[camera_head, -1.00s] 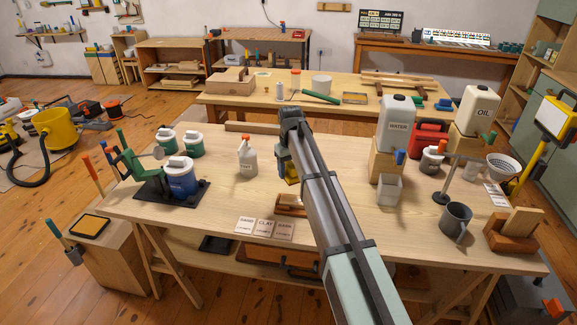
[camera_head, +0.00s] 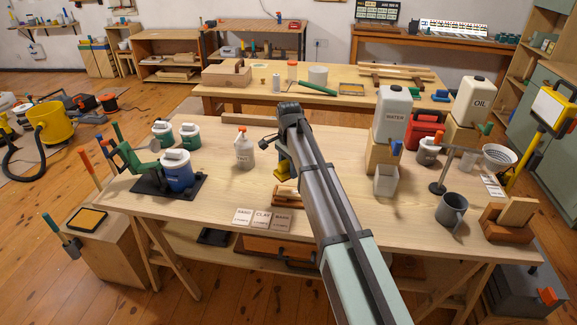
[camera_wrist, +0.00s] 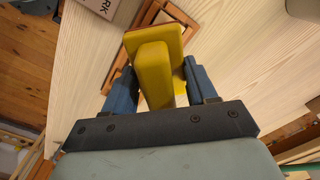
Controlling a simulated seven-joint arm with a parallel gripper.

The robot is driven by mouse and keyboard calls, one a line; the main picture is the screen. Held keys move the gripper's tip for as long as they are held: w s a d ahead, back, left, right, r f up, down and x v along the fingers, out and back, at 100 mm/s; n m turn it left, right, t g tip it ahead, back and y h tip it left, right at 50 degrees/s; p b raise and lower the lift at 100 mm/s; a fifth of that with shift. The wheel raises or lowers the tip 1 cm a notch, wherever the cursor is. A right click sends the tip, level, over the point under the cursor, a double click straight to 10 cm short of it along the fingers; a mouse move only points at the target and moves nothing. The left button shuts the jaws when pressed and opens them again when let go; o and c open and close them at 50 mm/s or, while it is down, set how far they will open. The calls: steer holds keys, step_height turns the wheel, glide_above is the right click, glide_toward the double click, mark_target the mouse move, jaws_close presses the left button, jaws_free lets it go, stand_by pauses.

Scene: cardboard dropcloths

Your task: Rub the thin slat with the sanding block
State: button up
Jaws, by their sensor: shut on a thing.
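My gripper (camera_wrist: 158,88) is shut on the upright grip of a yellow block (camera_wrist: 154,68), which appears to be the sanding block. Its wide yellow plate is at the far end of the grip. In the head view the yellow block (camera_head: 282,168) shows only partly behind my arm, above the workbench. A low wooden piece (camera_head: 285,193) lies on the bench just in front of it. That wooden piece (camera_wrist: 150,16) also shows partly behind the block in the wrist view. I cannot tell whether it holds the thin slat or whether the block touches it.
Labelled cards (camera_head: 263,218) lie at the bench's front edge. A spray bottle (camera_head: 244,150) stands left of my gripper, with a blue tub (camera_head: 177,172) farther left. The water container (camera_head: 393,113) on its stand and a grey mug (camera_head: 451,210) are to the right.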

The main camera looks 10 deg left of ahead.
mark_target(288, 190)
steer(key=m, duration=0.5)
steer(key=shift+m, duration=0.3)
steer(key=m, duration=0.4)
steer(key=shift+f, duration=3.9)
steer(key=shift+d+f, duration=0.25)
steer(key=shift+d, duration=0.9)
steer(key=shift+c, duration=0.7)
steer(key=shift+d, duration=2.3)
steer(key=shift+a, duration=3.55)
steer(key=shift+d+r, duration=0.1)
steer(key=shift+r, duration=4.05)
steer(key=shift+f, duration=0.1)
